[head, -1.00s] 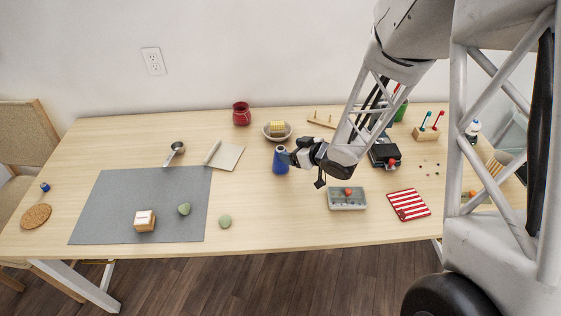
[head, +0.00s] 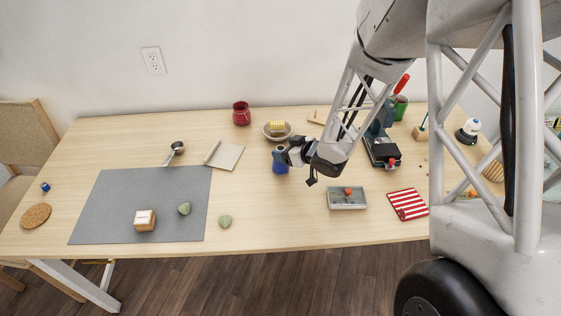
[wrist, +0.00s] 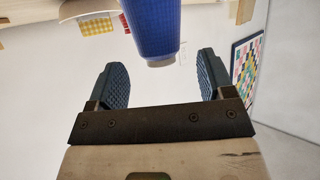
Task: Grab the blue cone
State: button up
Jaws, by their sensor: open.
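The blue cone (head: 280,166) stands on the table, near its middle; my gripper partly covers its upper right side in the head view. In the wrist view the blue cone (wrist: 153,28) shows at the top, cut off by the picture edge. My gripper (head: 287,154) is at the cone in the head view. In the wrist view my gripper (wrist: 162,62) is open, with one finger to each side of the cone's line. The cone lies ahead, a little beyond the fingertips. No contact with the fingers is visible.
A bowl with a yellow checked item (head: 277,129) and a red jar (head: 241,113) stand behind. A grey tray (head: 347,206) and a striped red cloth (head: 407,204) lie to the front right. A grey mat (head: 130,195) lies left. The table directly in front of the cone is clear.

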aim_at(278, 147)
jog(key=shift+x, duration=2.3)
jog(key=shift+s, duration=0.1)
jog(key=c, duration=1.2)
jog(key=shift+c, duration=0.2)
jog(key=shift+r, duration=0.85)
notch_tip(278, 147, up, 2)
jog(key=s+d+r, duration=0.1)
jog(key=s+d, duration=0.2)
jog(key=s, duration=1.2)
jog(key=shift+s, duration=0.3)
jog(key=shift+d+r, duration=0.1)
